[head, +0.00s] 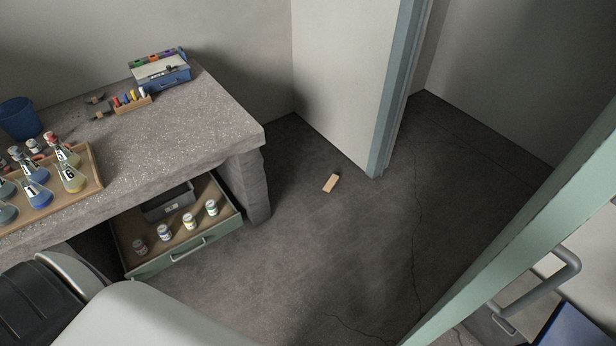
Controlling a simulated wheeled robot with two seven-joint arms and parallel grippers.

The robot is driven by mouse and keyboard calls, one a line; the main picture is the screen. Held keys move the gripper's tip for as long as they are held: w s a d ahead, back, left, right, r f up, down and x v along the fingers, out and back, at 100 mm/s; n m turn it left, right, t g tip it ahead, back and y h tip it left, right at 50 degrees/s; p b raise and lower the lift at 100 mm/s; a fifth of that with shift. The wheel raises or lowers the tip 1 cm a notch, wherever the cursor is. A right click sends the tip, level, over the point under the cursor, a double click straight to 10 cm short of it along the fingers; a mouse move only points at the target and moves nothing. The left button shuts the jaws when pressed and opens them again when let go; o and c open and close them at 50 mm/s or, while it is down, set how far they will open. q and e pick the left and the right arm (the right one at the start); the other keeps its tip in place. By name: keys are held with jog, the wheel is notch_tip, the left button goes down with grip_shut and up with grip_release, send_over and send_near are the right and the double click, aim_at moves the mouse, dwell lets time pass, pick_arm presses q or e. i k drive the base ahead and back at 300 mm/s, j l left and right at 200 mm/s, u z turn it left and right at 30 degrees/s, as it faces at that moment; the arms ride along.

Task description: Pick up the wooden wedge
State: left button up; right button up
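The wooden wedge (331,183) is a small, light tan block with a dark far end. It lies on the dark floor, to the right of the concrete bench and near the foot of the blue-grey wall edge. Nothing touches it. Neither of my grippers shows in the head view. Only pale and black parts of my own body show at the lower left.
The concrete bench (205,125) holds flasks in a wooden tray (97,181), a blue bucket (19,119) and a blue box (163,83). An open drawer (208,244) with several jars juts out below. A green door (520,235) with a handle stands right. Floor around the wedge is clear.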

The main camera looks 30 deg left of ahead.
aim_at(333, 180)
jog(key=i+j+u, duration=0.1)
jog(key=i+j, duration=0.4)
jog(key=i+j+u, duration=0.1)
jog(key=i+j, duration=0.4)
jog(key=j, duration=0.2)
